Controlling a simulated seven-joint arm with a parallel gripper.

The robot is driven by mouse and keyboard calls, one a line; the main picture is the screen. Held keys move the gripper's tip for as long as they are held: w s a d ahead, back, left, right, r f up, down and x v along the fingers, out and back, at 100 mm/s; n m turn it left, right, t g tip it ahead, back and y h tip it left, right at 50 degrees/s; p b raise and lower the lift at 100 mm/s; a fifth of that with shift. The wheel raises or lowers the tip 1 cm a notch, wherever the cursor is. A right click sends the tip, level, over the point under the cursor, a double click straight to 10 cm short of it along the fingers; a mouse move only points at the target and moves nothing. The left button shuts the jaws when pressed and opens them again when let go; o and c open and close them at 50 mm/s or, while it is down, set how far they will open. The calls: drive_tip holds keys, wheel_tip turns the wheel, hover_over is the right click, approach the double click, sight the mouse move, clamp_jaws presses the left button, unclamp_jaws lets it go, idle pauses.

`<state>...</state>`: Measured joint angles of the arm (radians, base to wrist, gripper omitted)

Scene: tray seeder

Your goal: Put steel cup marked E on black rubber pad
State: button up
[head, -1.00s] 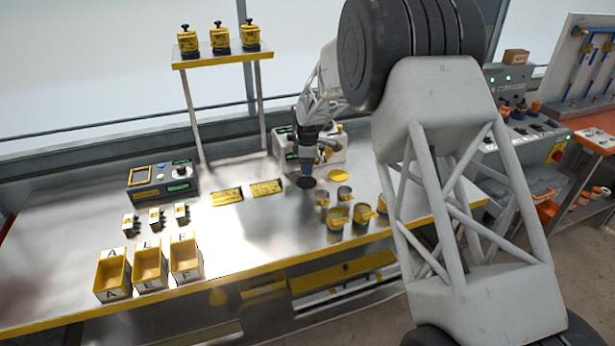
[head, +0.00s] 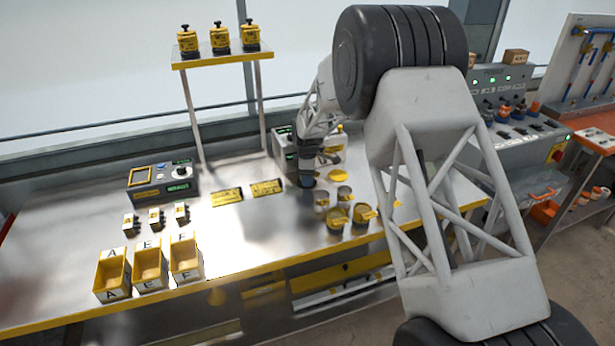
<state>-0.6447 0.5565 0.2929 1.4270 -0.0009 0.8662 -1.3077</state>
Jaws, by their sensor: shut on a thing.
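My gripper (head: 308,172) points down over the right-middle part of the steel bench. It is shut on a small, blue-grey shaded thing (head: 308,182), seemingly a steel cup, low over the bench. Its marking is not readable, and I cannot tell whether it touches the surface below. The black rubber pad is not clearly visible; the gripper and held thing cover the spot where a dark disc showed. Two other steel cups (head: 321,201) and (head: 344,195) stand just to the right, their letters too small to read.
Yellow scoop-like containers (head: 338,217) and (head: 363,213) stand near the front edge. A yellow disc (head: 337,176) lies behind the cups. Yellow lettered bins (head: 150,268) stand front left. A control box (head: 163,180) stands behind them.

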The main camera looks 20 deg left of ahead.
drive_tip(key=shift+f, duration=0.1)
drive_tip(key=o, duration=0.9)
drive_tip(key=shift+o, duration=0.2)
wheel_tip(320, 180, up, 12)
idle(0.4)
idle(0.9)
